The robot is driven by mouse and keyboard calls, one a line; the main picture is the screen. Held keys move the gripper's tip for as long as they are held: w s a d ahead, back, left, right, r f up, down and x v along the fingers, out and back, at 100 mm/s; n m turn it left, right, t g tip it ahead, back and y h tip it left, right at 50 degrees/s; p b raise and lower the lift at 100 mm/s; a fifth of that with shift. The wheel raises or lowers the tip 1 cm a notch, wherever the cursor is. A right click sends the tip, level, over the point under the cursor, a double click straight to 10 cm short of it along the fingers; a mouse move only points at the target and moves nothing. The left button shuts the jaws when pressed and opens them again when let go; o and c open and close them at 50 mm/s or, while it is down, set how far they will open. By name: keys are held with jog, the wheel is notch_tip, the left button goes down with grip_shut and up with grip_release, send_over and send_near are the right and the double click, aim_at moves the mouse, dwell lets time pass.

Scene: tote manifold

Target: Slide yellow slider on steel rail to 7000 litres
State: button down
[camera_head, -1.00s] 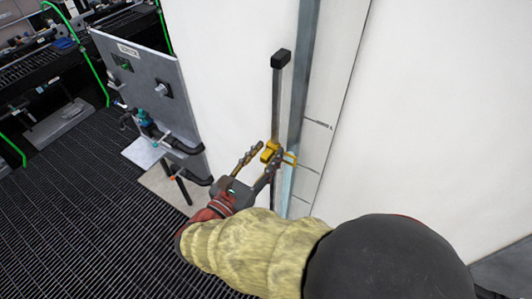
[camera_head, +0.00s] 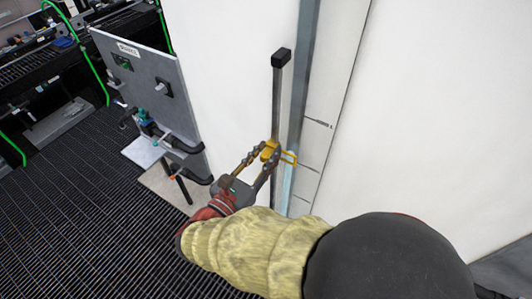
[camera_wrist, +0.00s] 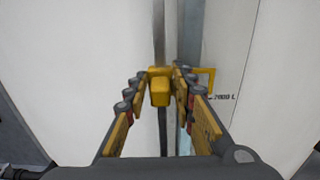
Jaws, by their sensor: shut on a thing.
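The yellow slider (camera_head: 270,151) sits on the upright steel rail (camera_head: 277,100), which ends in a black cap at the top. My gripper (camera_head: 268,153) is shut on the slider, one finger on each side. The wrist view shows the slider (camera_wrist: 160,87) between the two finger pads. A yellow pointer frame (camera_head: 290,158) reaches right from the slider over the scale strip (camera_head: 310,150). In the wrist view a mark that seems to read "2000 L" (camera_wrist: 225,97) is beside the pointer frame. Other scale labels are too small to read.
A large white tank wall (camera_head: 430,120) stands behind and right of the rail. A grey panel (camera_head: 145,90) with valves and black pipes stands at left. Dark grating floor (camera_head: 80,220) is open at lower left. The rail above the slider is clear up to the cap.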

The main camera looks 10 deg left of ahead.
dwell(0.3)
notch_tip(320, 180, down, 5)
jog(key=shift+b, duration=0.9)
jog(key=c, duration=1.7)
grip_release()
jog(key=shift+s, duration=0.1)
jog(key=v, duration=1.1)
jog(key=shift+s+a, duration=0.2)
jog(key=shift+s, duration=0.15)
jog(key=shift+f, duration=0.1)
